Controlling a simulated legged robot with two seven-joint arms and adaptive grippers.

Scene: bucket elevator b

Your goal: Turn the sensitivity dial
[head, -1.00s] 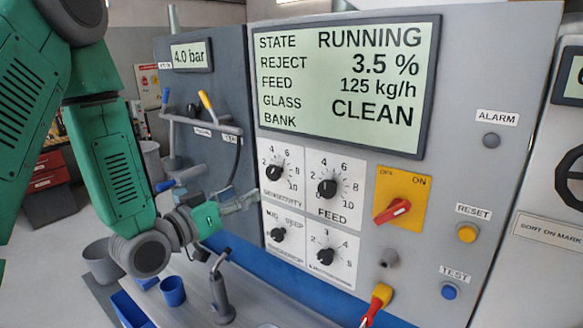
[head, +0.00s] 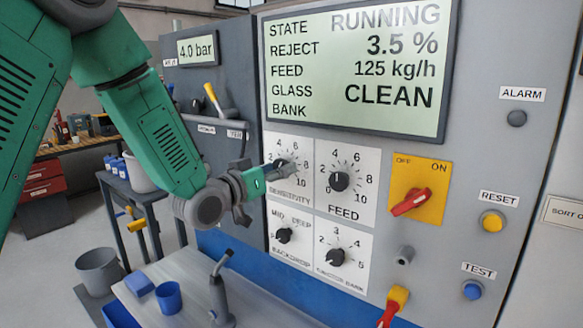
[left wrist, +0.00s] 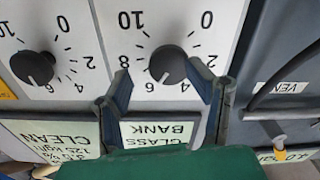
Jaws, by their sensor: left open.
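The black sensitivity dial (head: 281,161) is at the upper left of the white dial plates in the head view, partly hidden by my left gripper. My left gripper (head: 284,171) reaches it from the left. In the left wrist view, upside down, the dial (left wrist: 168,65) lies between and slightly beyond the two open fingertips (left wrist: 165,74). The fingers stand on either side of it; I cannot tell whether either touches. Its white mark points roughly between 4 and 6. My right gripper is not in view.
The feed dial (head: 339,181) sits just right, with backdrop (head: 284,235) and another dial (head: 335,257) below. A red switch (head: 411,201) is farther right. The display (head: 357,70) is above. A gooseneck fitting (head: 221,290) stands on the shelf below.

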